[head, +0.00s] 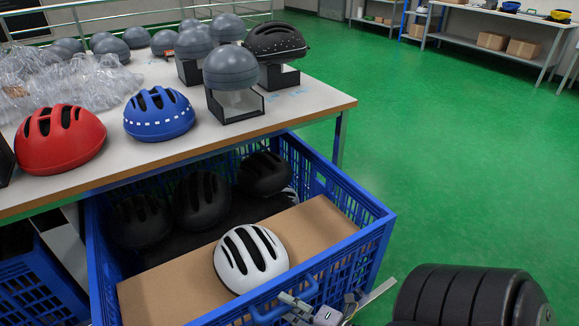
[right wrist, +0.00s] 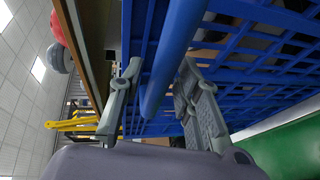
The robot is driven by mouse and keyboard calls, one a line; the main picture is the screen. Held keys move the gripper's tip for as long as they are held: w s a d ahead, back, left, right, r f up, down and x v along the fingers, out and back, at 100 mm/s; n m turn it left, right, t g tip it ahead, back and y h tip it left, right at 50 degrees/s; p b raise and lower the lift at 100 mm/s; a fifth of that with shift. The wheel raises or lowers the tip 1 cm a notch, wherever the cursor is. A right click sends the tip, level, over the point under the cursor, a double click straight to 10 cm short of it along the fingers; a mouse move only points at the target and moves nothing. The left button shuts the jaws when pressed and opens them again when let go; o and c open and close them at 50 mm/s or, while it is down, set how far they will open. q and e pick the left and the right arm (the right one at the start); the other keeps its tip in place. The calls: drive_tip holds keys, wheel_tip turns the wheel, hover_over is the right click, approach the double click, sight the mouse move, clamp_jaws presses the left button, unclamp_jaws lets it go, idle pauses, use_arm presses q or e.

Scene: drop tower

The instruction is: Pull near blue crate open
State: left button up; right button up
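The near blue crate (head: 375,235) juts out from under the table, with its rear part beneath the tabletop. A blue bar handle (head: 270,314) is on its front side; it also shows in the right wrist view (right wrist: 172,65). My right gripper (head: 325,308) is at this handle. In the right wrist view its two fingers (right wrist: 160,68) stand apart, one on each side of the bar, with a gap visible on the left side. My left gripper is not in view.
The crate holds a white helmet (head: 250,258) on a cardboard piece (head: 165,297) and several black helmets (head: 202,200). Red (head: 60,140) and blue (head: 158,114) helmets sit on the table (head: 318,100). Another blue crate (head: 35,285) is at lower left. Green floor (head: 450,150) at right is clear.

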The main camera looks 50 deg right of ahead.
idle(0.3)
drive_tip(key=v, duration=1.2)
drive_tip(key=shift+d, duration=0.1)
